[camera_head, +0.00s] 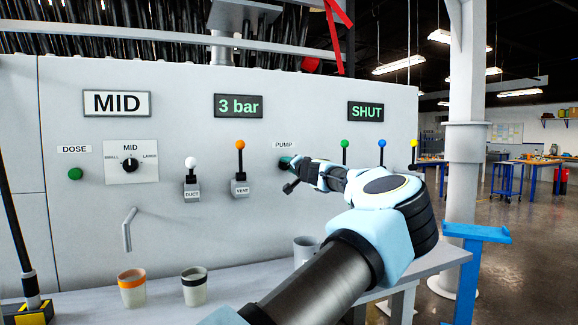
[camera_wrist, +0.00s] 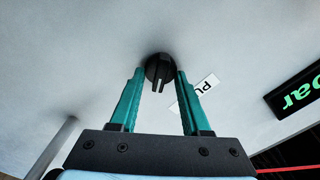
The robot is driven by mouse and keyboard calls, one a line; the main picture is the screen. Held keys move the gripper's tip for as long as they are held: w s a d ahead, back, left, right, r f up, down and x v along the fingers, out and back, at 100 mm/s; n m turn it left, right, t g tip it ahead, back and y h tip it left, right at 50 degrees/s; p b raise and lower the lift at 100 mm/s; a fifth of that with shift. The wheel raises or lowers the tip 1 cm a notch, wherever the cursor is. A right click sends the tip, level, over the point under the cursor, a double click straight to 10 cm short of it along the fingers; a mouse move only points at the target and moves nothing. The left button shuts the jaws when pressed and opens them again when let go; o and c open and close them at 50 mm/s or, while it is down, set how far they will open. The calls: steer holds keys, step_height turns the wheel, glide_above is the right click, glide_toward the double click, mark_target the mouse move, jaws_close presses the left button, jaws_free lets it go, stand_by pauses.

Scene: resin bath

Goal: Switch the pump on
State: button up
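The pump knob (camera_wrist: 160,67) is a black round rotary knob on the pale panel, with a light pointer mark on its grip. In the wrist view my gripper (camera_wrist: 160,73) has its two teal fingers apart, one on each side of the knob. I cannot tell whether the fingertips touch it. The PUMP label (camera_head: 284,145) is above the knob; in the wrist view it is partly hidden behind the right finger. In the head view my gripper (camera_head: 288,162) is at the panel below that label and largely hides the knob.
The panel also holds a MID selector (camera_head: 130,165), a green DOSE button (camera_head: 75,174), a DUCT lever (camera_head: 191,180), a VENT lever (camera_head: 240,170) and several coloured levers at right. Displays read MID, 3 bar and SHUT. Cups (camera_head: 132,290) stand on the ledge below.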

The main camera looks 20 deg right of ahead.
jaws_close()
steer(key=shift+f+b, duration=0.15)
steer(key=shift+b, duration=0.25)
steer(key=m+b, duration=0.1)
steer(key=b, duration=0.2)
steer(key=shift+m, duration=0.4)
jaws_free()
